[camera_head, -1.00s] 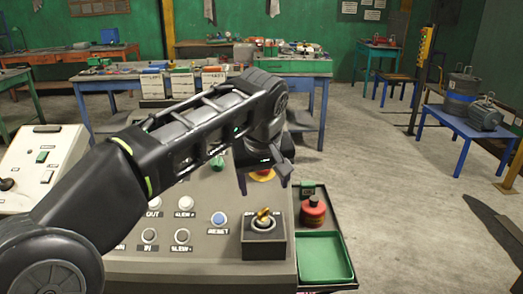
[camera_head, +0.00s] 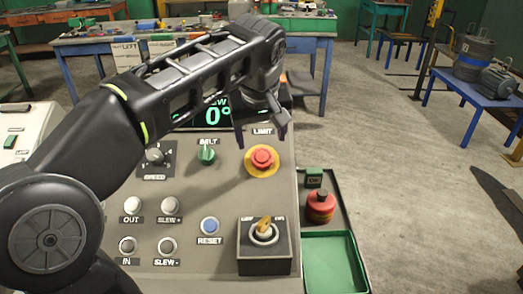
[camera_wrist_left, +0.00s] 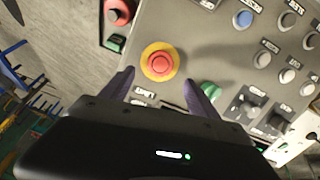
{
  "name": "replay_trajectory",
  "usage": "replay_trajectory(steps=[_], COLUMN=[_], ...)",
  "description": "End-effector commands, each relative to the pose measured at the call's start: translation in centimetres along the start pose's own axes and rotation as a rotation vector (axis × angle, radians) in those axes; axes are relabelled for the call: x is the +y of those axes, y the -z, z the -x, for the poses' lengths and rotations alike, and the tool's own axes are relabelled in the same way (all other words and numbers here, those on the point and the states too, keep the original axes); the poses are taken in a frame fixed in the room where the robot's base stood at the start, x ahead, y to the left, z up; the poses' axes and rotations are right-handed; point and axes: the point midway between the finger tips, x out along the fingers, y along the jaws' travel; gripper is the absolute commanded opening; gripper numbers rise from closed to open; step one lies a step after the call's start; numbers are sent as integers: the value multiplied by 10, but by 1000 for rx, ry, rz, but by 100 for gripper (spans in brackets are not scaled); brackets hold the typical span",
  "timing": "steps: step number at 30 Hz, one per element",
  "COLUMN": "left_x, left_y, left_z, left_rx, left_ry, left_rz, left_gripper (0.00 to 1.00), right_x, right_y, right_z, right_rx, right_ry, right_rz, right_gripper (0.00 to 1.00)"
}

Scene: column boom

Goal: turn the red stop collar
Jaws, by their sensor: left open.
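A red round stop knob (camera_head: 262,158) sits on a yellow ring on the grey control panel (camera_head: 195,265), under the label LIMIT. It also shows in the left wrist view (camera_wrist_left: 160,64), just beyond the fingertips. My left gripper (camera_head: 262,137) is open and empty, its fingers pointing down above and behind the knob in the head view. In the wrist view my left gripper (camera_wrist_left: 160,80) has its fingers spread to either side of the knob's near edge, apart from it. My right gripper is not in view.
A key switch (camera_head: 264,232) on a black box, a blue RESET button (camera_head: 209,226) and a green BELT knob (camera_head: 206,154) surround the stop knob. A green tray (camera_head: 335,262) and red canister (camera_head: 320,207) stand to the right.

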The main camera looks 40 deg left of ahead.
Motion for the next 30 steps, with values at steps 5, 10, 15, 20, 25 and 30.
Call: replay_trajectory(steps=[5,10,15,20,25,30], left_x=[-1,-1,-1,0,0,0], left_y=[0,0,0,0,0,0], left_z=[-11,-34,-61,-75,-78,-78], left_rx=[-2,-4,-4,-1,0,-1], left_ry=[3,4,3,2,1,1], left_rz=[0,0,0,0,0,0], left_gripper=[70,70,70,70,70,68], right_x=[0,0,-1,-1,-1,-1], right_y=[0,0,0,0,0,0], right_z=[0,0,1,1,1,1], right_rx=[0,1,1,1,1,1], right_ry=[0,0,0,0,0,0], right_rz=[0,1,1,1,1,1], right_gripper=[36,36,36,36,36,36])
